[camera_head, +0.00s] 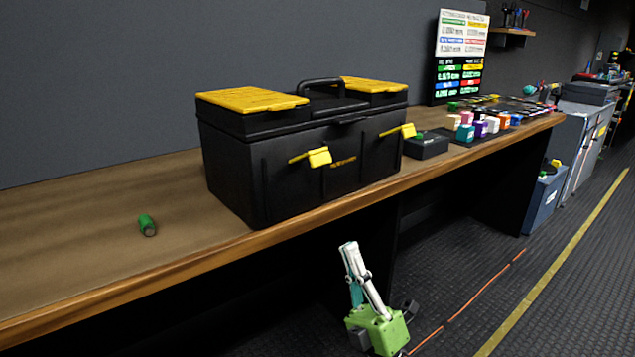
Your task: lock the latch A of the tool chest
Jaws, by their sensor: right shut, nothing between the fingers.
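The black tool chest (300,150) with yellow lid panels stands on the wooden bench, its lid down. Two yellow latches are on its front: a left latch (319,157) and a right latch (408,131). Both stick out from the front face on thin yellow arms. I cannot tell which one is latch A, as no letter is readable. My right gripper (349,246), with a green body and pale fingers, points up in front of the bench edge, below and apart from the chest. Its fingers are together and empty. My left gripper is out of view.
A green cylinder (147,225) lies on the bench (60,235) left of the chest. A small black box (426,145) and several coloured blocks (480,126) are to the right. A blue bin (542,200) stands on the floor. The space before the chest is clear.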

